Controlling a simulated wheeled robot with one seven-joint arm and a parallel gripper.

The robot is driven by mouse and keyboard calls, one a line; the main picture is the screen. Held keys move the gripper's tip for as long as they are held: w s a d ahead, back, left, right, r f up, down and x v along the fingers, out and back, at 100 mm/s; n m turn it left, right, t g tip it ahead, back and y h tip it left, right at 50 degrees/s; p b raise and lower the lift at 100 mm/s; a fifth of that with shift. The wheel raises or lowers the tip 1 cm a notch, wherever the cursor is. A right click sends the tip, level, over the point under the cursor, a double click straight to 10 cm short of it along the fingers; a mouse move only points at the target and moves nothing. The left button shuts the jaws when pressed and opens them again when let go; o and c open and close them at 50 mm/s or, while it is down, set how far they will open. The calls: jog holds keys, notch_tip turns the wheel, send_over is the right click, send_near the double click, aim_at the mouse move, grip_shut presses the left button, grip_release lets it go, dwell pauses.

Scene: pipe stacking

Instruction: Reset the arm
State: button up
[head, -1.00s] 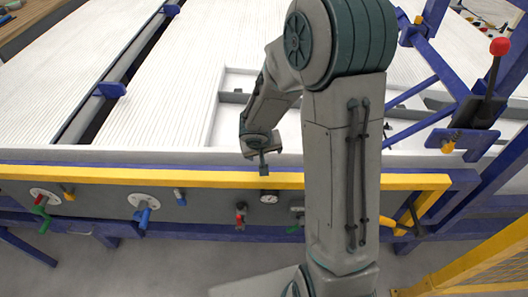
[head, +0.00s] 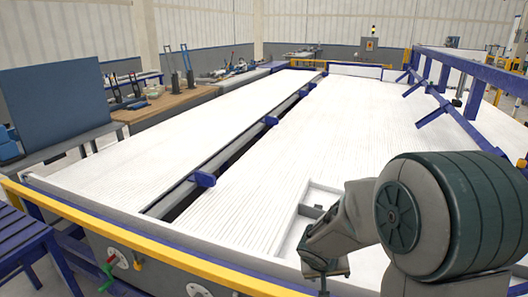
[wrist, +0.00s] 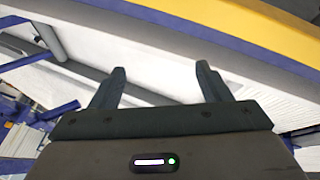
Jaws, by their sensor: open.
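My gripper shows in the wrist view (wrist: 160,88) with its two dark fingers apart and nothing between them. In the head view my gripper (head: 322,284) is at the bottom, right of the middle, at the end of my folded arm, and is partly cut off by the frame edge. It is over the near edge of the large pipe table, close to its yellow rail (head: 160,252). White pipes (head: 285,130) lie in rows across the table, apart from my gripper.
A shallow white frame (head: 295,215) lies left of my arm. Blue stops (head: 204,179) line the dark gap between pipe rows. Blue beams (head: 468,125) run along the right side. A blue panel (head: 52,100) and wooden workbenches (head: 165,107) stand at left.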

jog(key=s+a+r+y, duration=0.1)
jog(key=s+r, duration=0.5)
jog(key=s, duration=0.3)
jog(key=s+a+r+g+y, duration=0.1)
jog(key=s+r+y, duration=0.1)
jog(key=s+r, duration=0.4)
jog(key=s, duration=0.3)
jog(key=shift+a+n+y, duration=0.3)
jog(key=shift+a, duration=0.1)
jog(key=shift+s+r, duration=0.1)
jog(key=shift+c, duration=0.2)
